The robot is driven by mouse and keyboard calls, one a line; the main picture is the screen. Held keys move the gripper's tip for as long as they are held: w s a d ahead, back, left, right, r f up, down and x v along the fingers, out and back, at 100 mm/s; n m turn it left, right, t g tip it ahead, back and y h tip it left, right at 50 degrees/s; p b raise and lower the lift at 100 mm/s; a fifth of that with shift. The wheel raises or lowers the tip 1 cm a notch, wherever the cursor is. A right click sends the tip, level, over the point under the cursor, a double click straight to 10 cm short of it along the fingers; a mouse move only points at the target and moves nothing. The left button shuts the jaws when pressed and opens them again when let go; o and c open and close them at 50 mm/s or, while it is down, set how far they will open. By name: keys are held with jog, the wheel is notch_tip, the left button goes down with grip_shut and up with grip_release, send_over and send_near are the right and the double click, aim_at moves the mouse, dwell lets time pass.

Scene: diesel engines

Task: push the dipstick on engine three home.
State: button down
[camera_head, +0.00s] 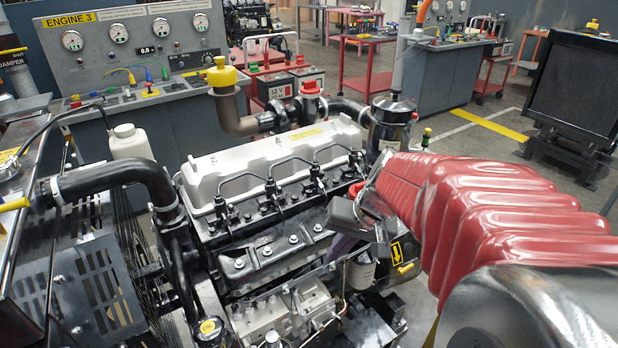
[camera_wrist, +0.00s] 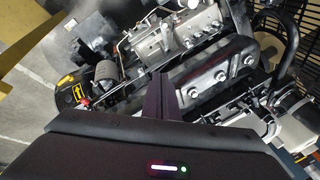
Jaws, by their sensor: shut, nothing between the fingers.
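Engine three (camera_head: 265,185) stands in the middle of the head view, with a silver rocker cover and a black block. My gripper (camera_head: 340,246) is over the near right side of the engine, fingers pointing down. Its dark fingers (camera_wrist: 172,92) are together and empty in the wrist view, over the engine's side. A small yellow handle (camera_head: 406,268) sticks out below a yellow arrow label (camera_head: 396,252), right of my gripper; I cannot tell whether it is the dipstick. The arrow label also shows in the wrist view (camera_wrist: 77,92). How far in the dipstick sits cannot be seen.
A yellow oil cap (camera_head: 208,328) is at the near left of the engine. The black hose (camera_head: 120,180) and white bottle (camera_head: 130,143) are on the left. The ENGINE 3 gauge panel (camera_head: 130,45) stands behind. Open floor (camera_head: 480,125) lies to the right.

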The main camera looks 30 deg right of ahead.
aim_at(407, 268)
jog(key=s+d+f+m+t, duration=0.1)
jog(key=s+d+f+m, duration=0.2)
jog(key=d, duration=0.6)
jog(key=s+d+f+m+t, duration=0.1)
jog(key=s+d+f+m, duration=0.2)
jog(key=d, duration=0.7)
jog(key=s+d+f+m+t+h, duration=0.1)
jog(key=s+d+f+m, duration=0.2)
jog(key=d+f, duration=0.4)
jog(key=d+m, duration=0.1)
jog(key=d, duration=0.2)
jog(key=shift+s+d+t, duration=0.15)
jog(key=shift+s+t, duration=0.2)
jog(key=shift+t, duration=0.05)
jog(key=shift+w+f, duration=0.1)
jog(key=shift+f, duration=0.05)
jog(key=x, duration=1.3)
jog(key=shift+w+f, duration=0.25)
jog(key=shift+w, duration=0.05)
jog(key=shift+w, duration=0.1)
jog(key=shift+f, duration=0.15)
